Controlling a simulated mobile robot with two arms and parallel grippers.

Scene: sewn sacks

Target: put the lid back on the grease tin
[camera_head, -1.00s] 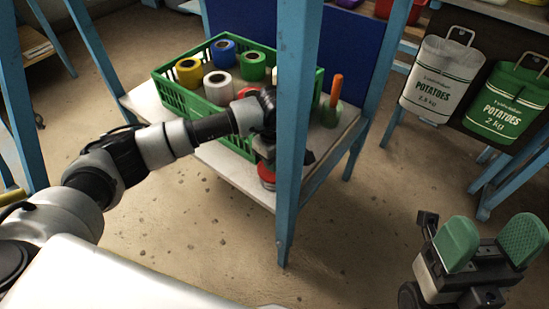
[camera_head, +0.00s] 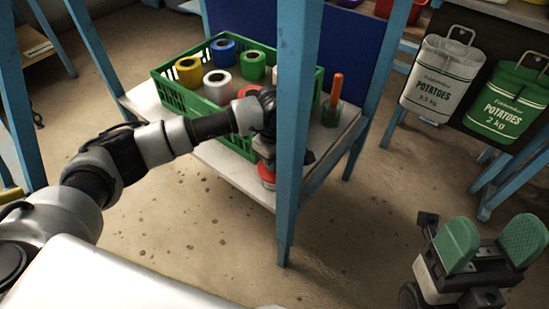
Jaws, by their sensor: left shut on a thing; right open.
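My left gripper (camera_head: 266,158) is low over the front of the white shelf, partly behind the blue post. It is shut on a red round thing (camera_head: 267,174); the fingers and post hide much of it, so I cannot tell whether it is the lid alone or the lid on the grease tin. It is at the shelf's front edge, and I cannot tell whether it touches the shelf. My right gripper (camera_head: 492,245) has green pads, is open and empty, and is over the floor at the lower right.
A green crate (camera_head: 180,100) holding several coloured rolls stands on the shelf (camera_head: 230,168). A jar (camera_head: 331,114) with an orange-handled tool stands right of the blue post (camera_head: 293,130). Potato sacks (camera_head: 440,77) hang at the right. The floor between is clear.

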